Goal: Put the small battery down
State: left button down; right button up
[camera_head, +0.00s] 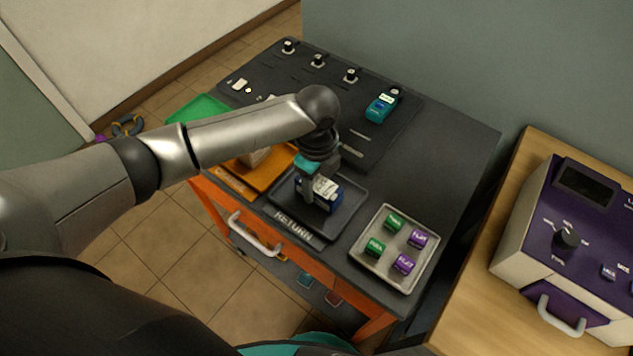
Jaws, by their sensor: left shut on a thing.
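The small battery (326,190), dark blue with a pale label, is between the fingers of my left gripper (314,186). My left gripper points down over the dark tray marked RETURN (293,223) and is shut on the battery. The battery is low over the tray or touching it; I cannot tell which. The fingers hide part of the battery. My right gripper is not in view.
An orange tray (237,177) and a green tray (201,109) lie left of the RETURN tray. A grey tray (389,271) with green and purple blocks stands right. A teal battery (382,106) sits on the dark board behind. The table's right rear is clear.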

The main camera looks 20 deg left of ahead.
aim_at(317, 183)
pick_arm(q)
jog(key=shift+c, duration=1.3)
grip_release()
jog(key=shift+f, duration=0.1)
notch_tip(317, 183, up, 12)
jog(key=p, duration=0.2)
